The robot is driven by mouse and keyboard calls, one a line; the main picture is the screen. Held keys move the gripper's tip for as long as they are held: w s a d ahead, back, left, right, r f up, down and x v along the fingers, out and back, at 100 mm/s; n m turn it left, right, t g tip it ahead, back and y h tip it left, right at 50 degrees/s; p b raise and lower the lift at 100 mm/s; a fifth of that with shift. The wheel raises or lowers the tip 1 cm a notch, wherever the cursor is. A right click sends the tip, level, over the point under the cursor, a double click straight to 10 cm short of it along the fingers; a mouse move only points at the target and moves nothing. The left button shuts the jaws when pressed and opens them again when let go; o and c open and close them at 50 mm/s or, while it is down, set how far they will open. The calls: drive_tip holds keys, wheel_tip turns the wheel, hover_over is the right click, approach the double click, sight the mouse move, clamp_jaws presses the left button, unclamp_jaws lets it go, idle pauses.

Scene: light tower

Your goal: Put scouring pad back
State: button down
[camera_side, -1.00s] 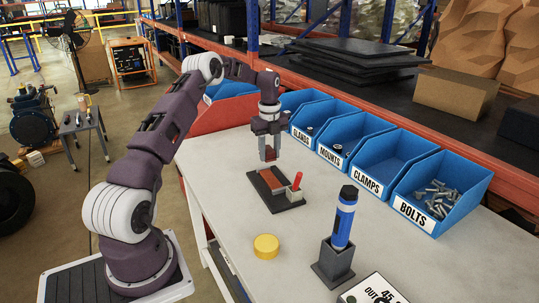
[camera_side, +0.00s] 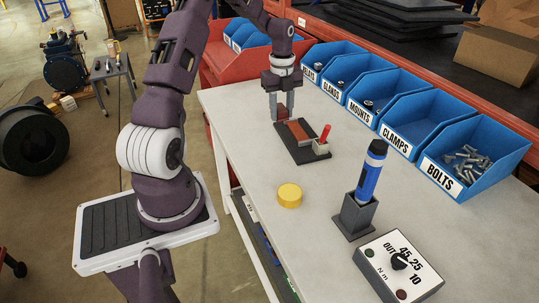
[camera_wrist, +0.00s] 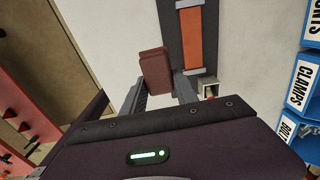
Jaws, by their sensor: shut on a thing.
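My gripper (camera_side: 281,116) is shut on a dark maroon scouring pad (camera_side: 282,113). The pad (camera_wrist: 154,72) also shows in the wrist view between the two fingers, overlapping the left edge of a black tray (camera_wrist: 172,42). In the side view the tray (camera_side: 310,155) lies flat on the table, with an orange-brown strip (camera_side: 299,132) along it and a small grey block with a red handle (camera_side: 325,133) at its right. My gripper and the pad are at the tray's far-left end, low over the table. Whether the pad touches the tray cannot be told.
Blue labelled bins, including the bolts bin (camera_side: 475,160), line the table's back right. A yellow puck (camera_side: 289,195), a blue tool in a dark stand (camera_side: 368,185) and a dial box (camera_side: 398,265) stand on the near side.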

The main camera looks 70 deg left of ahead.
hover_over(264, 165)
drive_tip(key=shift+n, duration=0.3)
wheel_tip(264, 165, down, 11)
drive_tip(key=shift+r, duration=0.2)
drive_tip(key=c, duration=0.9)
unclamp_jaws()
drive_tip(key=shift+f, duration=0.1)
drive_tip(key=shift+c, duration=0.2)
